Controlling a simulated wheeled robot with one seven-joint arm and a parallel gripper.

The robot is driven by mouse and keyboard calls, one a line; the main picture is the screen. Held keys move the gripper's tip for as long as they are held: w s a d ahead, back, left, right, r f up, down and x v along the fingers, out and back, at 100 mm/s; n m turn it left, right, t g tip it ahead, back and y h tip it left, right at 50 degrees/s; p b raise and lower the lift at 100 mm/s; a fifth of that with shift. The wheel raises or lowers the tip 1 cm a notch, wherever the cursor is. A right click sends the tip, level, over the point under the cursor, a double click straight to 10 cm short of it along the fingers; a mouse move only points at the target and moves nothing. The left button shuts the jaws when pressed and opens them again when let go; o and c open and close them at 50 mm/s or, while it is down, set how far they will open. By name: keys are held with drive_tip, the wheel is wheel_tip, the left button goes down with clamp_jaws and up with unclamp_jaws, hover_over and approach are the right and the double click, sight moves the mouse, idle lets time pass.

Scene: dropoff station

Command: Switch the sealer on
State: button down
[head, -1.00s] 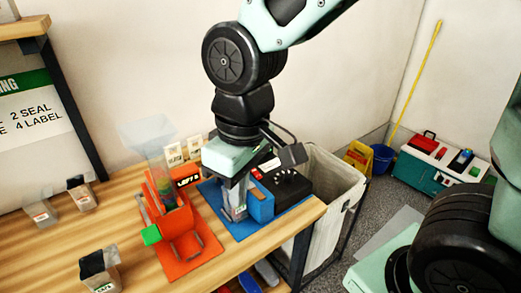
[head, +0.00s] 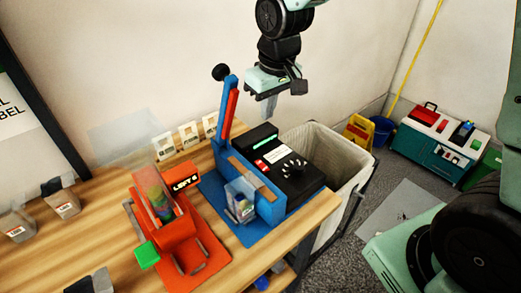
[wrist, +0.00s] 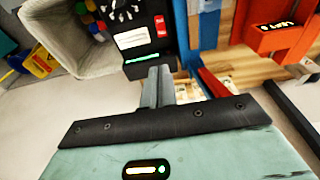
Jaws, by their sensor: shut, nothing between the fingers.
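The sealer has a blue base (head: 234,226) and a black control box (head: 302,188). On the box are a red switch (head: 261,165), a white label and a dial (head: 293,166). The box, red switch (wrist: 160,26) and label also show in the wrist view. The sealer's blue arm (head: 227,108) with its red strip and black knob stands raised. A small clear bag (head: 240,203) with contents stands upright against the blue block. My gripper (head: 269,110) is shut and empty, in the air above and behind the box; its fingers (wrist: 158,82) are together in the wrist view.
An orange dispenser (head: 178,228) with a "LEFT" display stands left of the sealer. Small cards stand behind it, and several bags lie at left. A lined bin (head: 335,160) is right of the table. The air above the box is free.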

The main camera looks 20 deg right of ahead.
sight(259, 159)
drive_tip(key=w+f, duration=0.1)
drive_tip(key=f, duration=0.4)
drive_tip(key=f+p, duration=0.1)
drive_tip(key=f, duration=0.4)
drive_tip(key=w+a+f+p, duration=0.1)
drive_tip(key=f, duration=0.4)
drive_tip(key=shift+w+f, duration=0.3)
drive_tip(key=shift+p, duration=0.35)
